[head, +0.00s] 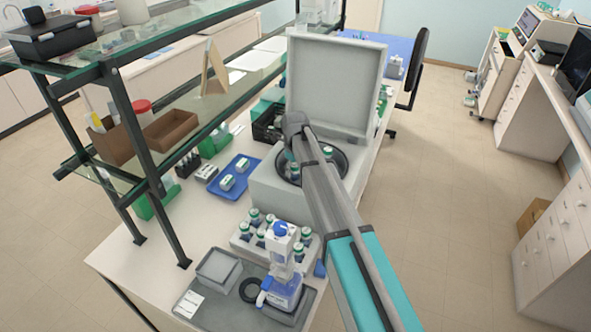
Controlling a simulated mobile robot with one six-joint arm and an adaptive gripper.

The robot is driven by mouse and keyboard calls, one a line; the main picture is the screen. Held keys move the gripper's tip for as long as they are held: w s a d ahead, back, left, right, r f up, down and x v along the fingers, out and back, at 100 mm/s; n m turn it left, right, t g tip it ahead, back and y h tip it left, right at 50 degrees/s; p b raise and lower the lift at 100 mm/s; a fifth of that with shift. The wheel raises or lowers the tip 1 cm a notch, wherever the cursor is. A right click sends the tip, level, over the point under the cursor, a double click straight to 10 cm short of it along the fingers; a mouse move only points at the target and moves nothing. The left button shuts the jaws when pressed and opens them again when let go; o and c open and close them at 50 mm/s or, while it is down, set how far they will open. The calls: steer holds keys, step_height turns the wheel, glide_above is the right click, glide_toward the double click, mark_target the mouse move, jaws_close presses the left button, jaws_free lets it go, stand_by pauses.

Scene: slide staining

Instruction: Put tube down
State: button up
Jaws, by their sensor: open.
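An open centrifuge (263,190) stands on the bench with its grey lid (335,80) raised. Tubes with pale caps sit in its dark round rotor; one capped tube (327,152) shows right of my arm and another (295,173) shows left of it. My arm reaches from the lower right over the rotor and covers part of it. My gripper's fingers are not visible; the arm hides that area. A white rack (245,247) in front of the centrifuge holds several upright capped tubes. I cannot tell which tube the task means.
A blue tray (213,187) with two small white-green items lies left of the centrifuge. A blue-white dispenser (283,285) and an open grey box (218,270) stand on a grey mat in front. A glass shelf on dark posts (130,130) borders the left.

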steer(key=shift+r, duration=0.15)
step_height(320, 180, up, 12)
steer(key=p, duration=1.2)
steer(key=shift+r+p, duration=0.25)
steer(key=shift+p, duration=0.1)
stand_by(0.5)
steer(key=s+d+n, duration=2.3)
steer(key=s+n, duration=0.2)
steer(key=s, duration=0.1)
steer(key=shift+d, duration=0.25)
steer(key=shift+f, duration=0.1)
